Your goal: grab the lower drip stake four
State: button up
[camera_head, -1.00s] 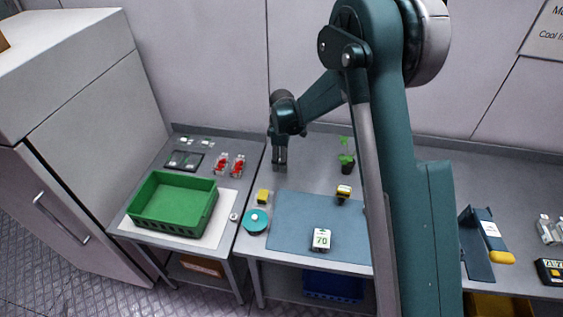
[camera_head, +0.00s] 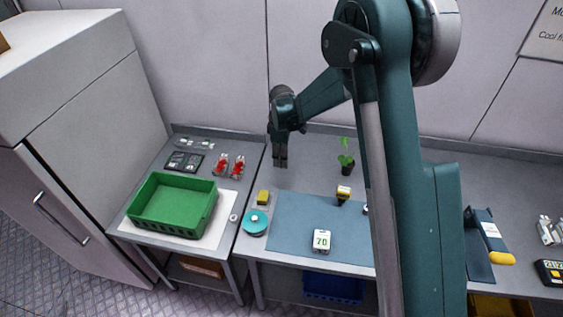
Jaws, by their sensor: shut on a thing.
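My gripper (camera_head: 280,162) points down over the back left part of the grey workbench (camera_head: 300,180), near the gap between the two tables. Its two fingers are close together. Whatever is between them is too small to make out. I cannot pick out any drip stake in this view; a stake between the fingers would be too thin to tell from them.
A green crate (camera_head: 172,222) stands on the left table, with red berry packs (camera_head: 229,166) behind it. A potted seedling (camera_head: 346,164) stands right of my gripper. A blue mat (camera_head: 290,228) holds a "70" display (camera_head: 321,241). A teal disc (camera_head: 255,222) sits at the bench's left edge.

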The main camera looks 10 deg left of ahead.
jog(key=shift+r, duration=4)
